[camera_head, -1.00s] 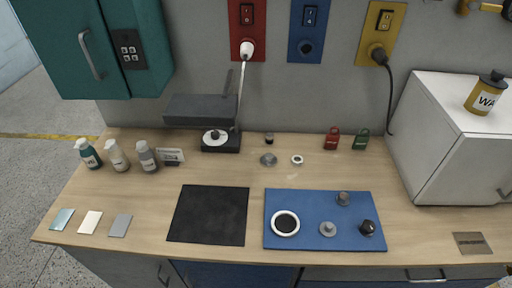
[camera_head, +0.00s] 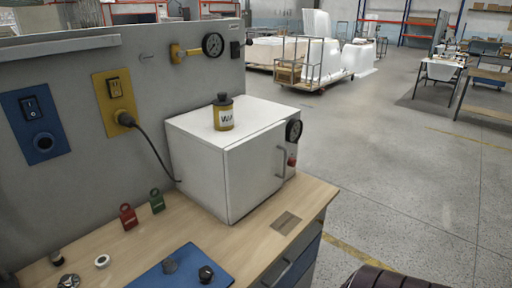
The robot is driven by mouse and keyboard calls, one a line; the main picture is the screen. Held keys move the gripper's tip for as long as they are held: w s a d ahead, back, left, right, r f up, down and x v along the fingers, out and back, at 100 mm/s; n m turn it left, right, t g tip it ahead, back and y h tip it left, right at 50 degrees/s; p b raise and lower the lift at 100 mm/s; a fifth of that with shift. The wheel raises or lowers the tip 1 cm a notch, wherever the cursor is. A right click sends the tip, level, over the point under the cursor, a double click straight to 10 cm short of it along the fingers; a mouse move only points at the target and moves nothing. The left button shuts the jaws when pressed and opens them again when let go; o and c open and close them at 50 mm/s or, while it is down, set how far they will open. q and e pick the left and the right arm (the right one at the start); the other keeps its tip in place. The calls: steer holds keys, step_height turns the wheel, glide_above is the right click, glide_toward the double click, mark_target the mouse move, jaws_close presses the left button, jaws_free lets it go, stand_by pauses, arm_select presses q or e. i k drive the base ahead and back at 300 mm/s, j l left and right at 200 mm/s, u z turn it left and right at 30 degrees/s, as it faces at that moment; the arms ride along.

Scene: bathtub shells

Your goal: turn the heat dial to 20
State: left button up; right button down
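A white box-shaped oven (camera_head: 228,160) stands on the right end of the wooden bench, its door shut, with a handle on the door's right edge. A black round dial with a pale face (camera_head: 294,130) is on the oven's front, right of the door. It is seen at a slant and is too small for me to read its setting. A small red knob (camera_head: 292,160) sits below it. Neither of my grippers is in view.
A yellow wall plate (camera_head: 113,98) has a black cable plugged in. Red (camera_head: 128,216) and green (camera_head: 157,201) padlock-like tags stand left of the oven. A blue mat (camera_head: 150,280) holds small parts. Open floor lies to the right.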

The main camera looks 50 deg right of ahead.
mark_target(292, 162)
steer(key=z, duration=1.9)
steer(key=i+l, duration=0.1)
steer(key=i+u, duration=0.05)
